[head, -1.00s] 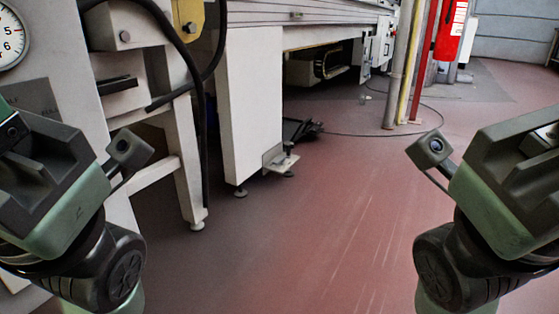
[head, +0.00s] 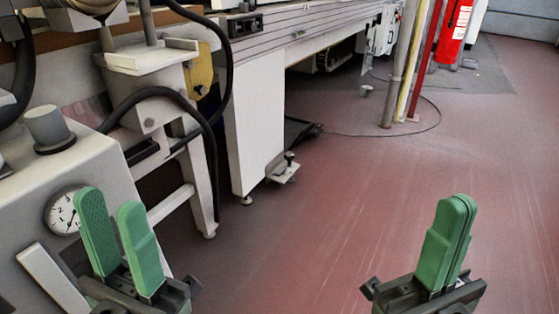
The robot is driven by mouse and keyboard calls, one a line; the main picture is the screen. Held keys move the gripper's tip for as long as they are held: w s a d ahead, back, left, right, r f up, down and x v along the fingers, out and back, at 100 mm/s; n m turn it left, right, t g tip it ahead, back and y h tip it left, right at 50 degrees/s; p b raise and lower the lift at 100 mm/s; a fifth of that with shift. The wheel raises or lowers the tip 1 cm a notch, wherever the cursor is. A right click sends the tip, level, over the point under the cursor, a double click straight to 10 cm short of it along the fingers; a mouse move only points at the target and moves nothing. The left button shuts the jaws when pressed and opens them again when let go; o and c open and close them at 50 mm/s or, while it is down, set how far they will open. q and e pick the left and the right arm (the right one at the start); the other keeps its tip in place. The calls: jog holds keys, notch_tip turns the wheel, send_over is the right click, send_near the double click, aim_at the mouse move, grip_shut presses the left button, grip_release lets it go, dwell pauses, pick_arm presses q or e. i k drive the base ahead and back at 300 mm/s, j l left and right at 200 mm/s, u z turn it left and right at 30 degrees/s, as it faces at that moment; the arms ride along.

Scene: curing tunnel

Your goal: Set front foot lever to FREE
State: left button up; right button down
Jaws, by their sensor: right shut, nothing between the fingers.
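A small pale metal foot plate (head: 284,174) sticks out at the base of a white machine leg (head: 255,135), near the middle of the head view. A small dark upright piece (head: 289,158) stands on it; I cannot tell whether this is the front foot lever or how it is set. My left gripper (head: 109,206) is open and empty, its green fingers apart, in front of the grey machine at lower left. My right gripper (head: 458,202) is shut with nothing between its fingers, over the floor at lower right. Both are well apart from the foot plate.
A grey housing with a round dial gauge (head: 64,211) and a grey knob (head: 49,126) stands close at left. Black hoses (head: 213,150) hang beside the machine. A red fire extinguisher (head: 453,32) and upright pipes (head: 404,65) stand at the back right. The red floor (head: 330,230) is clear ahead.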

aim_at(283, 169)
jog(key=i+l+u, duration=0.15)
jog(key=i+l, duration=1)
jog(key=i, duration=0.15)
jog(key=i+l+u, duration=0.2)
jog(key=i+l, duration=1.05)
jog(key=l, duration=0.1)
